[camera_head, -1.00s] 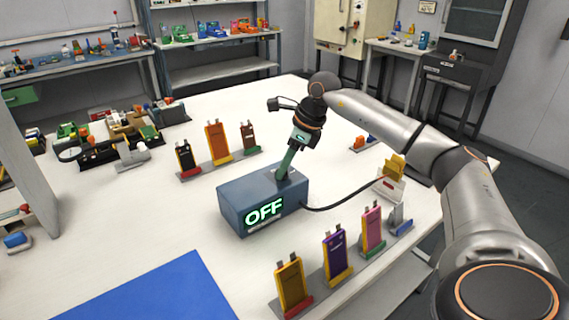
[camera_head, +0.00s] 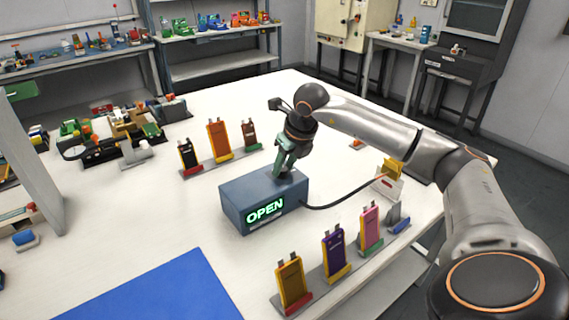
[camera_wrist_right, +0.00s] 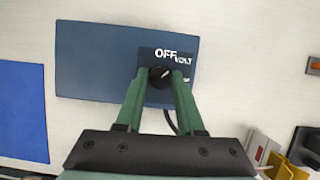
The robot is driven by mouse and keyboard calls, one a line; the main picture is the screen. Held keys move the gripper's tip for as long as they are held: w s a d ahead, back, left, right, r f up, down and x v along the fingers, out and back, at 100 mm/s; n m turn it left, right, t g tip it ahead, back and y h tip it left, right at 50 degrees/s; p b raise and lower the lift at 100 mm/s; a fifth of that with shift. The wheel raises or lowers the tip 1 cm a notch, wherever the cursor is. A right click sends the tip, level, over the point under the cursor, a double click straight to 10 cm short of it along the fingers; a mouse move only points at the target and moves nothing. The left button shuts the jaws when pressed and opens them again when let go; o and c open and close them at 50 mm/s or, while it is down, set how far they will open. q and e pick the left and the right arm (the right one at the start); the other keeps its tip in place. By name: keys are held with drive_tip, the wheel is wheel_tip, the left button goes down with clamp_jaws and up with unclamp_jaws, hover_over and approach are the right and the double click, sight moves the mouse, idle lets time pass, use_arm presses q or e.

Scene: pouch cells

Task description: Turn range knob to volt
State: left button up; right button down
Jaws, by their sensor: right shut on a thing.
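The blue meter box (camera_head: 235,205) stands on the white table, and its front display reads OPEN in green. In the right wrist view the top of the box (camera_wrist_right: 95,60) shows a round black knob (camera_wrist_right: 160,76) with a pale pointer mark. White labels OFF and VOLT are printed beside the knob; a lower label is partly hidden. My right gripper (camera_wrist_right: 160,80) is shut on the knob, one green fingertip on each side. In the head view the right gripper (camera_head: 286,170) reaches down to the box top and hides the knob. My left gripper is not in view.
A black cable runs from the box to a yellow and white probe piece (camera_head: 390,175). Pouch cells stand in a rear rack (camera_head: 218,142) and a front rack (camera_head: 335,252). A blue mat (camera_head: 165,295) lies at the front left. Table between mat and box is clear.

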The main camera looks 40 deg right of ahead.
idle(0.3)
drive_tip(key=c, duration=0.5)
unclamp_jaws()
drive_tip(key=p+v, duration=0.1)
drive_tip(key=v, duration=1.1)
drive_tip(key=shift+a+r, duration=0.1)
drive_tip(key=shift+r, duration=0.25)
